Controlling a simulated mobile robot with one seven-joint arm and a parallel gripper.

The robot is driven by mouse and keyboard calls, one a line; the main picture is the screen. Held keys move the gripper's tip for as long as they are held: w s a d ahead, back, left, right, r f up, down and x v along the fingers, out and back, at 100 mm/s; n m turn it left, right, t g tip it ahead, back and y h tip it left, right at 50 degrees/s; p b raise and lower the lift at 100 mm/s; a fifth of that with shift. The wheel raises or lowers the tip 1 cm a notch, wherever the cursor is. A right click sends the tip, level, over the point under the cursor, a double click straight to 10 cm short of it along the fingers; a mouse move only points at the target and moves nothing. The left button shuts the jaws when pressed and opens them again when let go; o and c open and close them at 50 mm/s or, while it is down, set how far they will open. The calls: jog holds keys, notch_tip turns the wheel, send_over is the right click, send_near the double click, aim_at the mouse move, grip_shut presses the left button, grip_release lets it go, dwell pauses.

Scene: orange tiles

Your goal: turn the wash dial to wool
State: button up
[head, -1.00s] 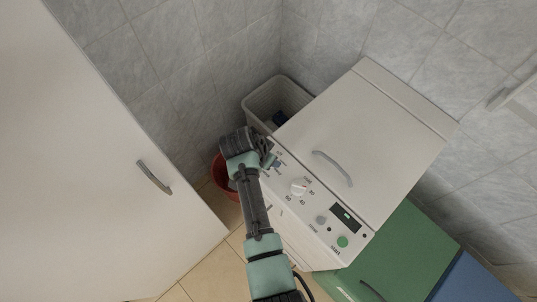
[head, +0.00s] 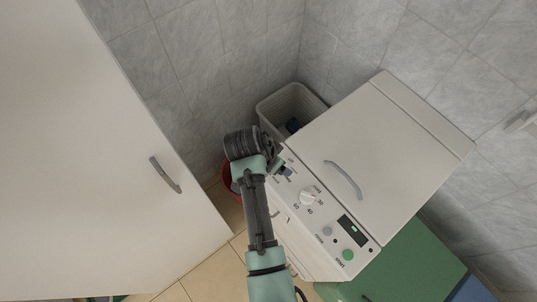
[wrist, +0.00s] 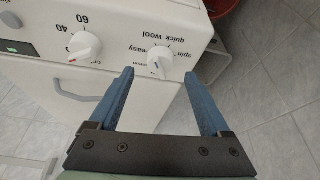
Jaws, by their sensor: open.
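The wash dial (wrist: 160,61) is a white round knob with a blue mark on its face, on the washer's control panel. Labels around it in the wrist view, upside down, include quick, Wool, easy and spin. The blue mark is on the lower part of the knob in that view; I cannot tell exactly which label it points to. My gripper (wrist: 159,76) is open, its two blue fingers on either side just below the dial, with no clear contact. In the head view my gripper (head: 279,164) is over the panel's left end, mostly hiding the dial.
A second white dial (wrist: 84,46) with temperature numbers sits beside it. The white top-loading washer (head: 385,135) has a lid handle (head: 343,178). A white cabinet (head: 110,150) is at left.

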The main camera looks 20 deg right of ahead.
jog(key=v, duration=0.9)
jog(key=shift+b, duration=0.4)
